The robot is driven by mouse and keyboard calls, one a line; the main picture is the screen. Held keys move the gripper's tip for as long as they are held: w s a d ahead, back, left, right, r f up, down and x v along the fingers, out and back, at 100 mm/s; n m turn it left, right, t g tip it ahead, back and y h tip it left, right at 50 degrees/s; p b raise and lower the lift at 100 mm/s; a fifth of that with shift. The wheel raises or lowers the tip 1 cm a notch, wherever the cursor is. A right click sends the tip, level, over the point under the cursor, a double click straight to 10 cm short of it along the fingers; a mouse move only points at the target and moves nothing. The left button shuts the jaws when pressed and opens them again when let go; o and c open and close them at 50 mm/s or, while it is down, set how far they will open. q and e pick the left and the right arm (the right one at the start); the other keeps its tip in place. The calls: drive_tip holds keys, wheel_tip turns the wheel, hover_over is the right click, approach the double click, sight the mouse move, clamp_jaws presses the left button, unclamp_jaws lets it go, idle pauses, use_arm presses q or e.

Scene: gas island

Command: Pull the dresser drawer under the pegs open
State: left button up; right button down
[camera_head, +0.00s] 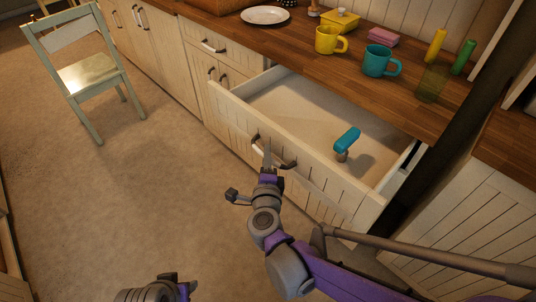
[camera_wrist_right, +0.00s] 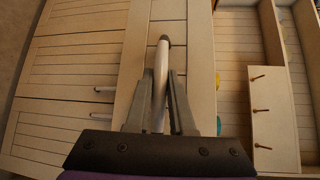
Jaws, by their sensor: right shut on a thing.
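The cream drawer (camera_head: 312,172) under the wooden counter stands pulled well out in the head view. Inside it lies a small tool with a blue handle (camera_head: 347,138); the rest of its floor looks bare. My right gripper (camera_head: 268,156) is at the bar handle on the drawer front. In the right wrist view, its two fingers (camera_wrist_right: 160,95) stand on either side of the handle bar (camera_wrist_right: 161,65), shut on it. Three brown pegs (camera_wrist_right: 262,109) show on a pale panel at the right of that view. My left gripper (camera_head: 168,289) is only partly in view at the bottom edge.
The counter (camera_head: 300,42) holds a yellow mug (camera_head: 328,41), a teal mug (camera_head: 377,62), a plate (camera_head: 265,15) and a green glass (camera_head: 432,82). A pale chair (camera_head: 85,75) stands at the left. The floor (camera_head: 120,190) between is clear.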

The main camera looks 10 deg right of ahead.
drive_tip(key=c, duration=0.8)
unclamp_jaws()
drive_tip(key=s, duration=0.3)
drive_tip(key=s+r+p, duration=0.1)
drive_tip(key=s, duration=0.3)
drive_tip(key=s+a+p, duration=0.1)
drive_tip(key=s, duration=0.2)
drive_tip(key=shift+s+r, duration=0.25)
drive_tip(key=shift+s, duration=0.1)
